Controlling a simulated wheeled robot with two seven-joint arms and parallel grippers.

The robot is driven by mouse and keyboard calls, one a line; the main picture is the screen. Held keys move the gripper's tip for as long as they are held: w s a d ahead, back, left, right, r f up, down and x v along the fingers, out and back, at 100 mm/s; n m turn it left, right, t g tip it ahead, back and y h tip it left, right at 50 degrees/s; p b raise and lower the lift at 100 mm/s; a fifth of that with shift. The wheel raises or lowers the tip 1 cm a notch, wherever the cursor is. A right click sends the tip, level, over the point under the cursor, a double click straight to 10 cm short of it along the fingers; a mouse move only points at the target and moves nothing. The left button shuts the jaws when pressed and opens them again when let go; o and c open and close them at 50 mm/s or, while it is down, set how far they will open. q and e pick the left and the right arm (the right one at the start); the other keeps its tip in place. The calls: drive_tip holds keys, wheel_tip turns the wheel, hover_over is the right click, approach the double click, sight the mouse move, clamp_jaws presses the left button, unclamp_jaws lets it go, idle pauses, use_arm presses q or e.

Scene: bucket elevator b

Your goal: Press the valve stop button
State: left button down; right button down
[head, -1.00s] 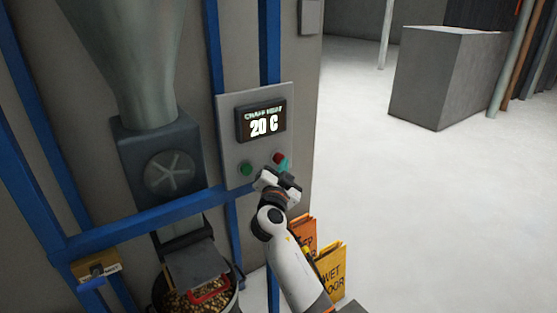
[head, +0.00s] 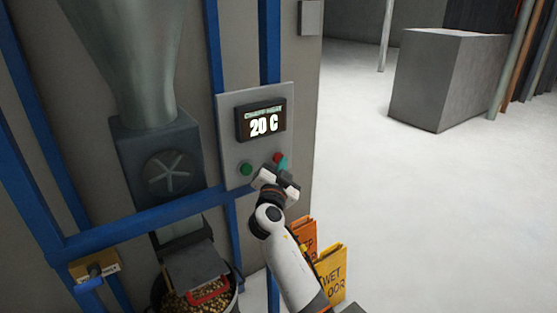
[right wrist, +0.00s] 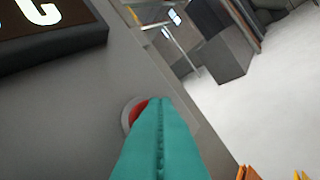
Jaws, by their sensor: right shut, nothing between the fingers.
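A grey control panel (head: 229,115) carries a lit display (head: 262,122) reading 20 C. Below the display are a green button (head: 246,169) on the left and a red button (head: 278,157) on the right. My right gripper (head: 283,164) is shut and empty, its teal fingertips at the red button. In the right wrist view the shut fingers (right wrist: 158,120) point at the red button (right wrist: 134,110) and hide part of it. I cannot tell whether they touch it. My left gripper is not in view.
Blue frame bars (head: 150,217) run around the panel and a grey hopper (head: 130,60). A bucket of brown pieces (head: 190,300) stands below. A yellow box with a blue handle (head: 95,270) sits at lower left.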

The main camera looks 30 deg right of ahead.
drive_tip(key=shift+w+b, duration=0.25)
drive_tip(key=shift+b, duration=0.1)
idle(0.5)
drive_tip(key=shift+s, duration=1.05)
drive_tip(key=shift+s, duration=0.1)
drive_tip(key=s, duration=0.5)
drive_tip(key=shift+s+d, duration=0.3)
drive_tip(key=shift+s, duration=0.1)
